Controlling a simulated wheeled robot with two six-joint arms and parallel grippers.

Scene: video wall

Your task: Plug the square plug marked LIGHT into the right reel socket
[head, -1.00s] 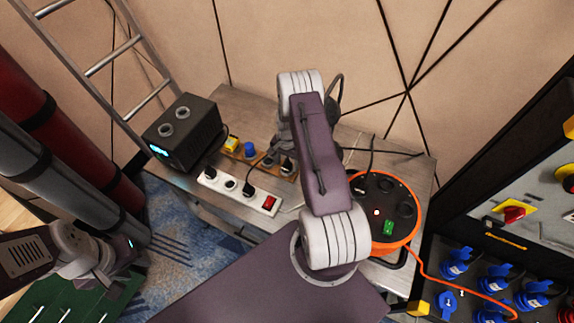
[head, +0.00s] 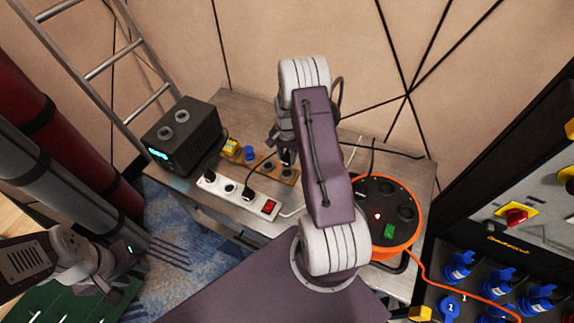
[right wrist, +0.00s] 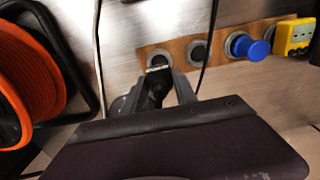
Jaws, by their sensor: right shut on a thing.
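My right gripper (head: 284,150) is shut on a black plug (right wrist: 157,86), its pale front end showing between the fingers in the right wrist view. The plug is just above an empty round hole in the wooden strip (head: 258,163). I cannot read any LIGHT marking. The orange cable reel (head: 372,253) stands at the right end of the bench. Its black top has dark round sockets, the right one (head: 407,213) uncovered; my right arm hides the left part of the reel. My left gripper (head: 122,258) is low at left, away from these things; its jaws are unclear.
A white power strip (head: 236,194) with plugs and a red switch lies before the wooden strip, which holds yellow (head: 231,146) and blue (head: 250,153) plugs. A black box (head: 182,136) stands left. A black panel with blue connectors (head: 497,283) stands right. Loose cables cross the bench.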

